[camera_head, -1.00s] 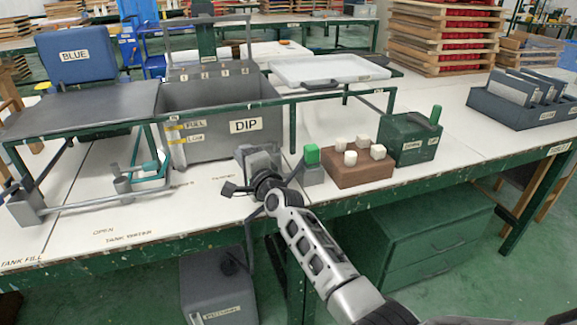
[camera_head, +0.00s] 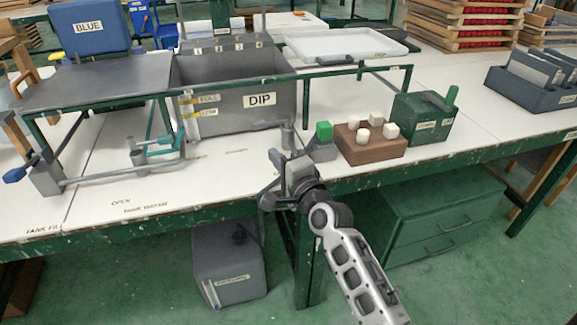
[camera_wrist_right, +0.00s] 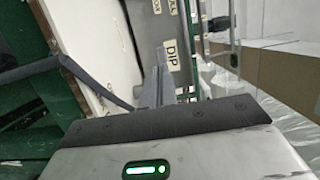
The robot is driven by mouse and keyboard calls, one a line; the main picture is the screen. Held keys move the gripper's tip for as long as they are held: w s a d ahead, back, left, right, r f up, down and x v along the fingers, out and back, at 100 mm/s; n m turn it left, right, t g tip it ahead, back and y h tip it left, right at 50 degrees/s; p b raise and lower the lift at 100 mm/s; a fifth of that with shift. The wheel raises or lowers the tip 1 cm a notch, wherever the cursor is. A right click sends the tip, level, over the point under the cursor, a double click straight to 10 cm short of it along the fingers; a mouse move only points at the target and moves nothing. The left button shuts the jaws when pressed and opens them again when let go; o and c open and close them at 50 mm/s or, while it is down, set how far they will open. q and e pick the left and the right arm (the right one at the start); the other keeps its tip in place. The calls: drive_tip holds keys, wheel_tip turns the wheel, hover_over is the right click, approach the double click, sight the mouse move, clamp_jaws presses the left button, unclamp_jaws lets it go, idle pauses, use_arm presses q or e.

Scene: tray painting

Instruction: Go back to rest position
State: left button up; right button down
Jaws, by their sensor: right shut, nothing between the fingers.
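My right gripper (camera_head: 276,160) is shut and empty. It hangs in front of the bench's front edge, near the small grey block with a green knob (camera_head: 324,131). The wrist view shows its closed fingers (camera_wrist_right: 155,85) pointing towards the grey tank marked DIP (camera_head: 238,122). My right arm reaches in from the lower right. My left gripper and left arm are not in the head view.
A brown block with several white cubes (camera_head: 370,150) and a green box (camera_head: 425,120) stand to the right. A framed grey plate (camera_head: 95,85) stands left. Below the bench are a grey container (camera_head: 228,270) and green drawers (camera_head: 440,235).

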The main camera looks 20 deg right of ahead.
use_arm(q)
drive_tip(key=p, duration=0.1)
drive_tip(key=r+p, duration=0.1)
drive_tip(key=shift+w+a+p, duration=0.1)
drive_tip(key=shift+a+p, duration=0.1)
drive_tip(key=shift+p, duration=0.2)
use_arm(e)
drive_tip(key=s+a+f+n+g, duration=0.1)
drive_tip(key=s+f+n, duration=0.3)
drive_tip(key=s, duration=0.5)
drive_tip(key=s+a+f+n+g, duration=0.1)
drive_tip(key=s+f+n+g, duration=0.2)
drive_tip(key=s+n, duration=0.5)
drive_tip(key=s+a+f+n+g, duration=0.1)
drive_tip(key=s+f+n+g, duration=0.2)
drive_tip(key=s, duration=0.7)
wheel_tip(320, 180, down, 2)
drive_tip(key=n, duration=0.3)
drive_tip(key=shift+s, duration=0.1)
